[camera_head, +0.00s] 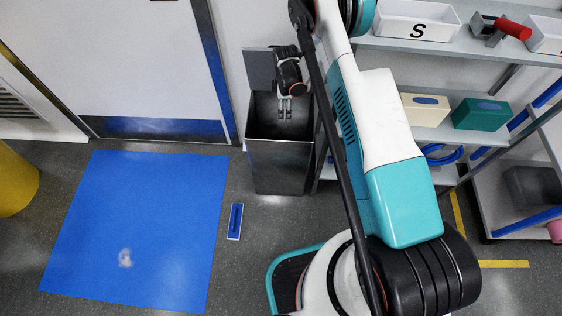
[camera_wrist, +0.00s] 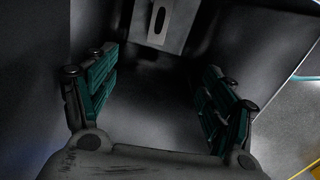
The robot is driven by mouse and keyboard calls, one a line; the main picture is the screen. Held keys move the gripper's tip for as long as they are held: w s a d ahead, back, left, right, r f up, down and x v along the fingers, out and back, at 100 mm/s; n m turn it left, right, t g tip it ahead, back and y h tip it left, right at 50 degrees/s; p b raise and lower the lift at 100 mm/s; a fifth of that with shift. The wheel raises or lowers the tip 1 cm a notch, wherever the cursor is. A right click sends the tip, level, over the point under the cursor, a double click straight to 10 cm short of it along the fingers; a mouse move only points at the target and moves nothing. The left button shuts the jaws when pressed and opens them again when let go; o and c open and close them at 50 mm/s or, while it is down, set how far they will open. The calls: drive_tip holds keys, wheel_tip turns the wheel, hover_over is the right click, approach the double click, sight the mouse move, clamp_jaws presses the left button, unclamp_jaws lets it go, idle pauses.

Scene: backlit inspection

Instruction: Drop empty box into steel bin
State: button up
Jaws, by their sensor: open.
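The steel bin (camera_head: 280,165) stands open beside the shelves, with its grey lid raised behind it. My gripper (camera_head: 285,110) points down over the bin's mouth. In the wrist view my gripper (camera_wrist: 158,66) has its two green-padded fingers spread wide, with nothing between them. Past the fingertips, a pale box (camera_wrist: 160,22) with a dark oval slot shows at the top of the wrist view, apart from the fingers and within the dark bin walls. Its far end is cut off by the frame. The box cannot be made out in the head view.
Shelves to the right hold a white bin marked S (camera_head: 408,20), a cream box (camera_head: 425,110) and a green box (camera_head: 481,114). A blue mat (camera_head: 140,230) lies on the floor at left, with a small blue item (camera_head: 235,221) beside it. A yellow post (camera_head: 14,180) stands far left.

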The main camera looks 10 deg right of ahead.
drive_tip(key=s+r+m+p, duration=0.3)
drive_tip(key=r+m+p, duration=0.1)
drive_tip(key=r, duration=1.1)
drive_tip(key=s+r+m+p, duration=0.4)
drive_tip(key=r+m, duration=0.1)
drive_tip(key=r, duration=1)
drive_tip(key=shift+s+r+m, duration=0.25)
drive_tip(key=shift+s+m, duration=0.05)
